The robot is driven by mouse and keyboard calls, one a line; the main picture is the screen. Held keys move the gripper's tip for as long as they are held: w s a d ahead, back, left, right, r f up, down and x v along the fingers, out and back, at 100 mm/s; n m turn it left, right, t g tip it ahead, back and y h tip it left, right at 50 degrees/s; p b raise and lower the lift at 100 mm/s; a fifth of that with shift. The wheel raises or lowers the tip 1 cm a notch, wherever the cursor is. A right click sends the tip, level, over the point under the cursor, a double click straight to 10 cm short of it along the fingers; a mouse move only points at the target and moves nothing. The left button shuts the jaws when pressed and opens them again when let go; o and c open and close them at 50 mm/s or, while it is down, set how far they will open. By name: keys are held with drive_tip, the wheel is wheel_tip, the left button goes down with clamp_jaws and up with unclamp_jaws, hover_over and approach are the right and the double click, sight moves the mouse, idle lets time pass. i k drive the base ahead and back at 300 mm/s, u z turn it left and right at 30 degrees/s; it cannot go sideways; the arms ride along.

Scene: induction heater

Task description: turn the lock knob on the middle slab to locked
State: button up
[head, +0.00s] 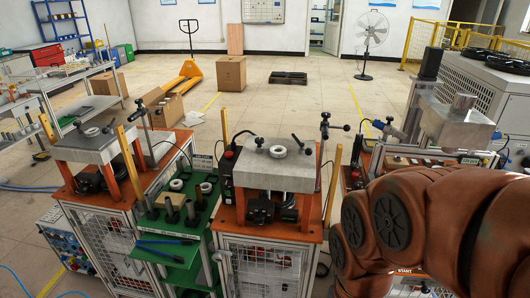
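The middle slab (272,171) is a grey block on orange posts above an orange-topped cabinet, with a pale ring (278,151) on its top. A small black knob (259,141) stands at its back left edge, and a thin black lever (299,142) rises near its back right. I cannot tell which of them is the lock knob, or its setting. My arm (440,230) fills the lower right, to the right of the middle slab. My gripper does not show.
A similar grey slab (90,143) stands on the left station. A green stand (184,222) with dark cylinders sits between the stations. A black-handled clamp post (325,128) rises right of the middle slab. Behind are a box (231,73), a yellow pallet jack (188,72) and open floor.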

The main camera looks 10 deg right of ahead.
sight(260, 141)
drive_tip(key=z, duration=0.05)
drive_tip(key=k, duration=0.6)
drive_tip(key=u, duration=1.1)
drive_tip(key=i, duration=1.55)
drive_tip(key=z, duration=0.6)
drive_tip(key=i, duration=0.65)
drive_tip(key=z, duration=0.6)
